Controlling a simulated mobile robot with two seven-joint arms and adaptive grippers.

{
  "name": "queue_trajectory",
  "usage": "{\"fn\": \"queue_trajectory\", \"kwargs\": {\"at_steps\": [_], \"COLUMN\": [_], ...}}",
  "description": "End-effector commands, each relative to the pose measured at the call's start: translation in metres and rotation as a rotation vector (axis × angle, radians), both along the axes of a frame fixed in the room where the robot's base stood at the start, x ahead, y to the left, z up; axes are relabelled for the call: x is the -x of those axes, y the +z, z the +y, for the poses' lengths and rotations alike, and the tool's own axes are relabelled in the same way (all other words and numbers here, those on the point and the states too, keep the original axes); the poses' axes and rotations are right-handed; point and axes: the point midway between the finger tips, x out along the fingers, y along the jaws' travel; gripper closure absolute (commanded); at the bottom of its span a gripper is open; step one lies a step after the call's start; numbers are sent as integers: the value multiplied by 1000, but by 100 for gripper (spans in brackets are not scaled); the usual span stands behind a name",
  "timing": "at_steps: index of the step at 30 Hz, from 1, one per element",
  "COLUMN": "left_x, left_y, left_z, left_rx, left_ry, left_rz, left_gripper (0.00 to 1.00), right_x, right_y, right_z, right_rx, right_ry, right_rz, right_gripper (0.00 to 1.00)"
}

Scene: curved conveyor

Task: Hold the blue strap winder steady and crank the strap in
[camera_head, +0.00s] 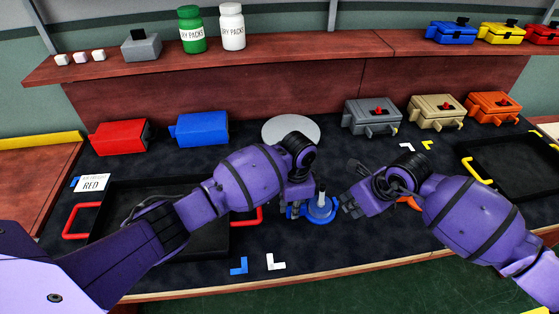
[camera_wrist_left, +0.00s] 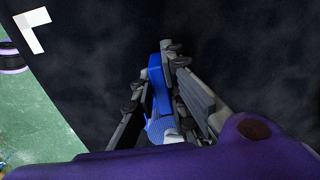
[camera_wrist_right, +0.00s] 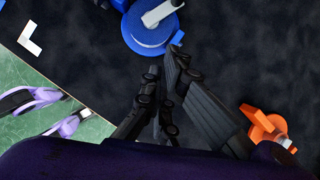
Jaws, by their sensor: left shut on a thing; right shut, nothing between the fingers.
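The blue strap winder (camera_head: 320,212) sits on the dark mat near the middle of the head view. It has a round blue disc with a grey crank standing on top. My left gripper (camera_head: 296,212) is shut on the winder's blue part at its left side; the left wrist view shows a blue piece (camera_wrist_left: 157,85) between the fingers. My right gripper (camera_head: 349,208) is shut and empty, just right of the winder. In the right wrist view the winder's disc and grey crank (camera_wrist_right: 160,14) lie just beyond the right fingertips (camera_wrist_right: 165,60). The strap itself cannot be made out.
An orange winder-like piece (camera_wrist_right: 268,128) lies by my right gripper. A black tray with red handles (camera_head: 78,221) is at left, another with yellow handles (camera_head: 480,172) at right. White (camera_head: 276,262) and blue (camera_head: 239,265) corner marks lie near the front edge. Boxes stand behind.

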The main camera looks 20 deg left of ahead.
Motion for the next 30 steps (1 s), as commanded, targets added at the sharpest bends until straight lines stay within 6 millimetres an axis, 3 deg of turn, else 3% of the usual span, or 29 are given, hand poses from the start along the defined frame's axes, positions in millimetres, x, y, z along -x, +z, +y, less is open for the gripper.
{"fn": "queue_trajectory", "kwargs": {"at_steps": [5,12,30], "left_x": [-3,-3,-3], "left_y": [3,4,4], "left_z": [-1,-1,-1], "left_rx": [1,0,1], "left_ry": [-1,-1,-2], "left_rz": [-6,-6,-6], "left_gripper": [100,100,100], "right_x": [-9,-31,-44], "right_y": [-35,-30,-28], "right_z": [12,37,49], "right_rx": [0,0,0], "right_ry": [0,1,2], "right_rz": [1,0,-4], "right_gripper": [100,100,100]}}
